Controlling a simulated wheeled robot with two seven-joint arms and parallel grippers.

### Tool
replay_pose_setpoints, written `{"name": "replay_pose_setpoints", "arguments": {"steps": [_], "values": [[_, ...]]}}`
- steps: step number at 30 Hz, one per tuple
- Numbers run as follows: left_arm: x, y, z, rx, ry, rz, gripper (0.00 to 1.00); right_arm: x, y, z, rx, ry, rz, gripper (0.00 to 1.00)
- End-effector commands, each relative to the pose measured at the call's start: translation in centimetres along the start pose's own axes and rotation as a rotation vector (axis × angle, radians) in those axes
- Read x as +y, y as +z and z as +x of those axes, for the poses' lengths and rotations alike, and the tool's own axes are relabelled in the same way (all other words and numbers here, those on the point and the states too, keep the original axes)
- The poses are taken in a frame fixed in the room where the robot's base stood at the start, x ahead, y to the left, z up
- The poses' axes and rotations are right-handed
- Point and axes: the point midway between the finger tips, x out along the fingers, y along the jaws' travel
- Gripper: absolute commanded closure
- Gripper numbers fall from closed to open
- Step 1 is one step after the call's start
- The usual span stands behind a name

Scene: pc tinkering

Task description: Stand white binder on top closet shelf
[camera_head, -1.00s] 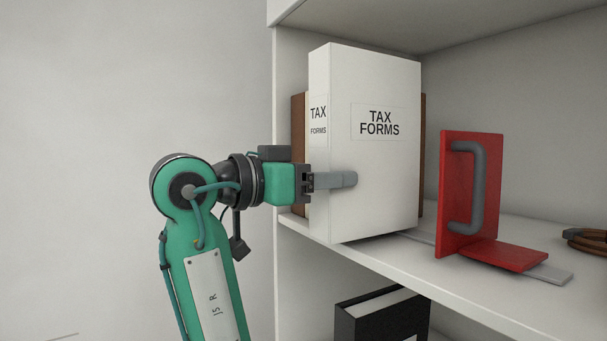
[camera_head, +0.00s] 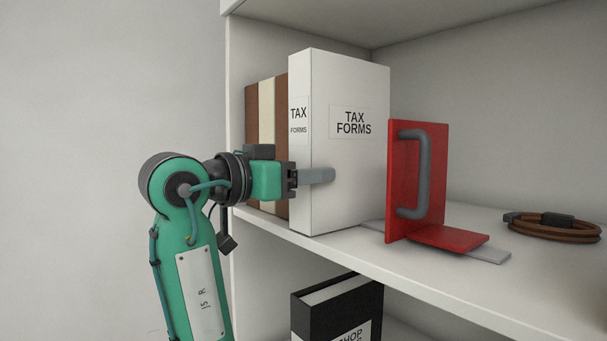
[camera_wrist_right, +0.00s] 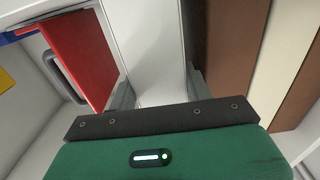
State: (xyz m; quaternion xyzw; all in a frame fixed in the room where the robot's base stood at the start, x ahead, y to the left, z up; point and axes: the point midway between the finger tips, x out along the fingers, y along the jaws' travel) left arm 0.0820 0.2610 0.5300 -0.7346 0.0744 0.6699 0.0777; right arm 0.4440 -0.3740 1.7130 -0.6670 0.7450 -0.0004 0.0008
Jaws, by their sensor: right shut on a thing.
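The white binder (camera_head: 345,160), labelled "TAX FORMS", is upright at the top shelf (camera_head: 400,262), its spine facing out. It stands between a row of brown and cream binders (camera_head: 266,150) and a red bookend (camera_head: 400,220). Its lower edge is at the shelf's front part; I cannot tell whether it touches the board. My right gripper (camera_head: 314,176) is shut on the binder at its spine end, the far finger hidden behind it. The right wrist view shows the binder (camera_wrist_right: 150,50) between both fingers (camera_wrist_right: 160,92). My left gripper is not in view.
The bookend has a grey handle (camera_head: 424,175) and a flat metal base (camera_head: 490,253). A coiled brown cable (camera_head: 555,228) lies farther right on the shelf. A black binder (camera_head: 335,310) stands on the shelf below. Free room lies between bookend and cable.

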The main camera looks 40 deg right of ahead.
Motion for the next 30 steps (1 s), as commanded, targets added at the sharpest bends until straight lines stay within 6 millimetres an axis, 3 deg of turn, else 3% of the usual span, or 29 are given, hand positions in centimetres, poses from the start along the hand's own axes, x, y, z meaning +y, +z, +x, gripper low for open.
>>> {"name": "replay_pose_setpoints", "arguments": {"steps": [1, 2, 5, 6, 16, 30], "values": [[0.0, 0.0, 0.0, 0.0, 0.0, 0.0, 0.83, 0.0, -0.1, 0.0, 0.002, 0.0, 0.001, 0.79], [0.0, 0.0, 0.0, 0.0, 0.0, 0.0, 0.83, 0.0, -0.1, 0.0, 0.002, 0.0, 0.001, 0.46], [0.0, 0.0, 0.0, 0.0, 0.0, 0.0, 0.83, 0.0, -0.1, 0.0, 0.002, 0.0, 0.001, 0.27], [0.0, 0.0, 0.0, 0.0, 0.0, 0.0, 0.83, 0.0, -0.1, 0.0, 0.001, 0.0, 0.0, 0.25], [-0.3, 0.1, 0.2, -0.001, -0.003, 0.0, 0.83, -0.1, 0.1, -0.5, -0.001, -0.002, -0.001, 0.25], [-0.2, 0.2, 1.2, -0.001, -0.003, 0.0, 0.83, -0.1, 0.1, -6.2, 0.0, -0.003, -0.001, 0.25]]}}
